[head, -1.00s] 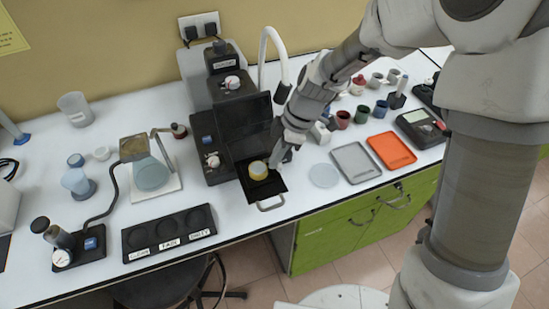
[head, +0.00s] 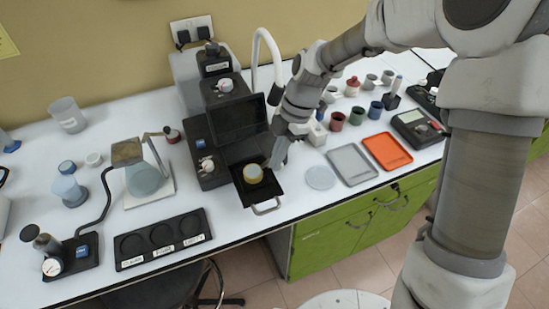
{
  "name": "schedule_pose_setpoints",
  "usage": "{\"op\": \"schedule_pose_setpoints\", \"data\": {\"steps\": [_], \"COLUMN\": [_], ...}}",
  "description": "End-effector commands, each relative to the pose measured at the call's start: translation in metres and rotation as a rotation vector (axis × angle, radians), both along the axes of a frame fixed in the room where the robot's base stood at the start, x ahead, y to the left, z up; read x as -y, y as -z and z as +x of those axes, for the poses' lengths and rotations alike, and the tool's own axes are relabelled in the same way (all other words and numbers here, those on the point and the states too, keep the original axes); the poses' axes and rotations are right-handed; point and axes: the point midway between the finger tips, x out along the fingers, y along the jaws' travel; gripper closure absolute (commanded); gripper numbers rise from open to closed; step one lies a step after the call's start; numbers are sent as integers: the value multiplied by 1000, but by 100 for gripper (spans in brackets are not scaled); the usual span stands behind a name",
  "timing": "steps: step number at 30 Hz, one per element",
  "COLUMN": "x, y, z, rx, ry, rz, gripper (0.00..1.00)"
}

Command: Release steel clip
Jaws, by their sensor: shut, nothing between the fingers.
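I cannot make out a steel clip in the head view; it is hidden or too small to tell. My gripper (head: 271,163) points down, shut and empty, just right of a round yellow-topped piece (head: 253,174). That piece sits in the pulled-out black drawer (head: 269,198) of the dark instrument (head: 204,150). I cannot tell whether the fingertips touch it. A flask (head: 146,179) with a brownish top (head: 127,152) stands on a white base to the left, apart from my gripper.
A black rack (head: 127,263) with three round wells lies at the front left. A clear disc (head: 320,177), a grey tray (head: 351,165) and an orange tray (head: 387,150) lie to the right. Several small cups stand behind them. White bench is clear between rack and drawer.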

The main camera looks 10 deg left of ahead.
Motion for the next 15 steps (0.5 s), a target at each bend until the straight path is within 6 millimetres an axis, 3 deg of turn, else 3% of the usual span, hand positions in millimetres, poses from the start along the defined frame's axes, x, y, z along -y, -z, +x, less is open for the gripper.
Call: {"op": "schedule_pose_setpoints", "data": {"steps": [15], "x": [6], "y": [-1], "z": [9], "rx": [0], "ry": [-305], "rz": [1], "gripper": [100]}}
